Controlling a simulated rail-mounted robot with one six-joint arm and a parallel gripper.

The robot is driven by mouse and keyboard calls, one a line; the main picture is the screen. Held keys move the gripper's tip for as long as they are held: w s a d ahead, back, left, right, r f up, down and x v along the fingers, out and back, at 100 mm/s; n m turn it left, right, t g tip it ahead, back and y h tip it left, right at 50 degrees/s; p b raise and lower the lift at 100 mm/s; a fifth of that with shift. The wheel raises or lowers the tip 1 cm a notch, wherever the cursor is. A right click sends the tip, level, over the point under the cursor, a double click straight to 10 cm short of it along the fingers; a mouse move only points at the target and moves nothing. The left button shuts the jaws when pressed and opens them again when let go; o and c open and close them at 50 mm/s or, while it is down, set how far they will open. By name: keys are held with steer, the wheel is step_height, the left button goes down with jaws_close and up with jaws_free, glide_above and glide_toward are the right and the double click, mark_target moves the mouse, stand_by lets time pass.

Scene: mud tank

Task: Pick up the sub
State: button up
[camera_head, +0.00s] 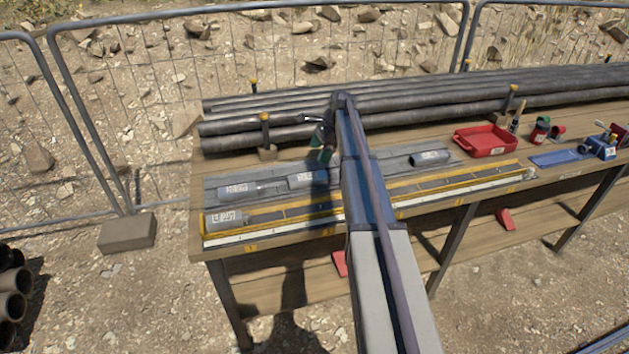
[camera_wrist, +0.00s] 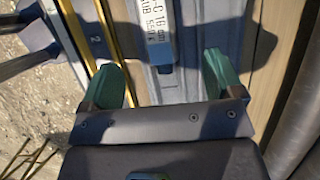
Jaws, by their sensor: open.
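A grey cylindrical sub with a white printed label lies in the grey tray on the bench in the camera_head view (camera_head: 308,179). A labelled sub (camera_wrist: 158,30), its print reading partly "16 cm" and "SUB", lies between the green fingers in the camera_wrist view; its far end is cut off by the frame. My gripper (camera_wrist: 164,62) is open and empty, with one finger on each side of the sub's near end and gaps on both sides. In the camera_head view my gripper (camera_head: 322,145) is above the tray, partly hidden by my arm.
Other labelled cylinders lie at left (camera_head: 237,189), front left (camera_head: 226,218) and right (camera_head: 430,158). A yellow-edged measuring channel (camera_head: 290,214) runs along the front. Long dark pipes (camera_head: 400,105) line the back. A red tray (camera_head: 485,141) stands at right.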

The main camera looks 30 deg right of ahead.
mark_target(310, 176)
steer(key=b+x, duration=0.4)
steer(key=x, duration=0.1)
steer(key=shift+f, duration=0.35)
steer(key=b+x, duration=0.4)
steer(key=b, duration=0.1)
steer(key=shift+s+f, duration=0.25)
steer(key=shift+f, duration=0.1)
steer(key=shift+a+f, duration=0.2)
steer(key=shift+f, duration=0.05)
steer(key=shift+r, duration=0.25)
steer(key=c, duration=1.4)
